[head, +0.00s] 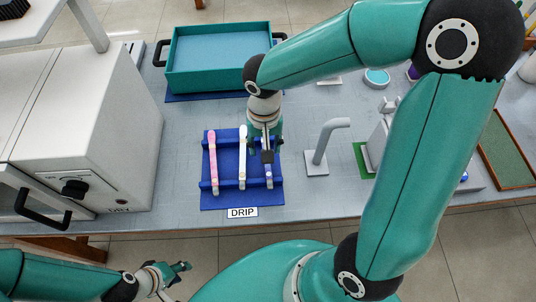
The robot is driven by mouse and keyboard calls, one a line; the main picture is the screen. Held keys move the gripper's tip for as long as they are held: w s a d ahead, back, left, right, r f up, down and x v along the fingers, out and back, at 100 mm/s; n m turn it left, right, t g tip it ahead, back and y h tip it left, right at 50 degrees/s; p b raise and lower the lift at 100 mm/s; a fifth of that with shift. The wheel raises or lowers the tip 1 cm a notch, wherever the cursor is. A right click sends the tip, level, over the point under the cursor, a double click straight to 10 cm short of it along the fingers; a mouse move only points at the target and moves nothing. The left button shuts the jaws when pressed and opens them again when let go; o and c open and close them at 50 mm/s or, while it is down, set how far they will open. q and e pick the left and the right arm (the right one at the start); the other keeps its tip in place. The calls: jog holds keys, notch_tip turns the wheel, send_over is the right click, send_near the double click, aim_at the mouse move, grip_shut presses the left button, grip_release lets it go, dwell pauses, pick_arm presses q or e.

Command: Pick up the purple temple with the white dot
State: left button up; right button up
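A purple temple (268,181) lies at the right of a blue rack, mostly hidden under my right gripper; I cannot make out a white dot on it. A pink temple (212,160) and a white temple (242,170) lie to its left on the same rack (228,188). My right gripper (266,154) points down over the purple temple; whether its fingers are closed on it is hidden. My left gripper (178,276) hangs at the bottom left, in front of the table, empty with its fingers apart.
A teal tray (217,83) stands behind the rack. A white oven-like machine (85,115) is at the left. A grey bent post (318,160) stands right of the rack. A "DRIP" label (242,212) lies at the rack's front. Bare table lies between machine and rack.

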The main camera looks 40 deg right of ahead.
jog(key=shift+s+d+f, duration=0.1)
jog(key=shift+d+f, duration=0.05)
jog(key=shift+f, duration=1.45)
jog(key=shift+d+f, duration=0.15)
jog(key=shift+f, duration=1.4)
grip_shut()
